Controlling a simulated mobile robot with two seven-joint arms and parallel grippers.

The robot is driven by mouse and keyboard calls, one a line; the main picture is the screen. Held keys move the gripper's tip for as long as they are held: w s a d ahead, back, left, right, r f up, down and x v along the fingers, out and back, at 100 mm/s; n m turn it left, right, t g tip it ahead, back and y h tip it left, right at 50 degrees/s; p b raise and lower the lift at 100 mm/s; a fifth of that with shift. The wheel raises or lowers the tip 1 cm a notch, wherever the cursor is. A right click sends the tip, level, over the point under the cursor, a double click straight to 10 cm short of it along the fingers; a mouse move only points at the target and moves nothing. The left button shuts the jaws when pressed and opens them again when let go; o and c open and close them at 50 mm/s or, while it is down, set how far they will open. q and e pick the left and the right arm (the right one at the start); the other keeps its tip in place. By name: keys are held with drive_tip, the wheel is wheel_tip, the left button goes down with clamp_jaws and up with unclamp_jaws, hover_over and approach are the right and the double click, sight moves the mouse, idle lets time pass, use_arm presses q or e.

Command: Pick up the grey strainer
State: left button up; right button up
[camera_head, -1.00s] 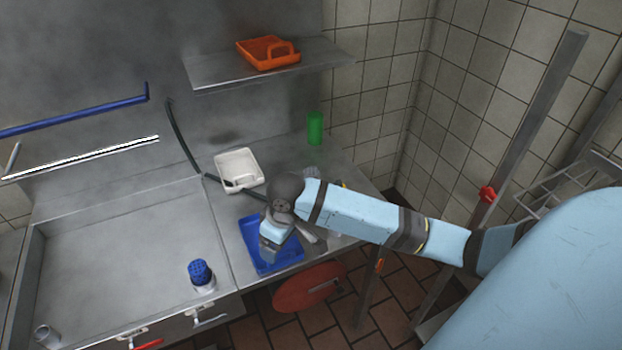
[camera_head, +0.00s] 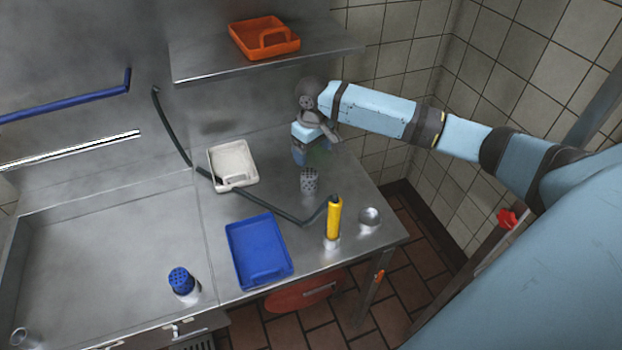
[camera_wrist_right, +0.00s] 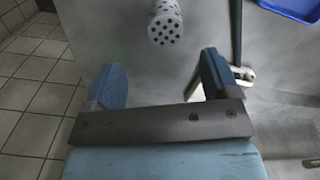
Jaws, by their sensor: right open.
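The grey strainer (camera_head: 309,181) is a small grey cylinder with dark holes, standing on the steel counter right of the white tray. In the right wrist view its perforated end (camera_wrist_right: 166,26) shows at the top, beyond the fingertips. My right gripper (camera_head: 300,158) is just behind the strainer in the head view, with its fingers pointing down. In the wrist view the right gripper's two blue fingers (camera_wrist_right: 163,78) are spread apart with nothing between them. The strainer lies outside the fingers. My left gripper is not in view.
A white tray (camera_head: 222,179), blue tray (camera_head: 256,248), yellow spray handle (camera_head: 334,219) with its hose, and metal bowl (camera_head: 369,216) are on the counter. A blue strainer (camera_head: 181,281) stands by the sink (camera_head: 110,250). A shelf (camera_head: 210,66) with an orange tray (camera_head: 264,45) hangs above.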

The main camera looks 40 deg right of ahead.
sight(309, 173)
wheel_tip(309, 173, down, 6)
drive_tip(key=shift+r, duration=0.25)
drive_tip(key=shift+w+a+f+p, duration=0.1)
drive_tip(key=shift+f+p, duration=0.1)
drive_tip(key=shift+f, duration=0.7)
drive_tip(key=shift+w+a+f+p, duration=0.1)
drive_tip(key=shift+a+f+p, duration=0.05)
drive_tip(key=shift+f, duration=0.8)
drive_tip(key=shift+a+f+p, duration=0.1)
drive_tip(key=shift+f+p, duration=0.1)
drive_tip(key=shift+f, duration=0.7)
drive_tip(key=shift+c, duration=0.2)
drive_tip(key=c, duration=1)
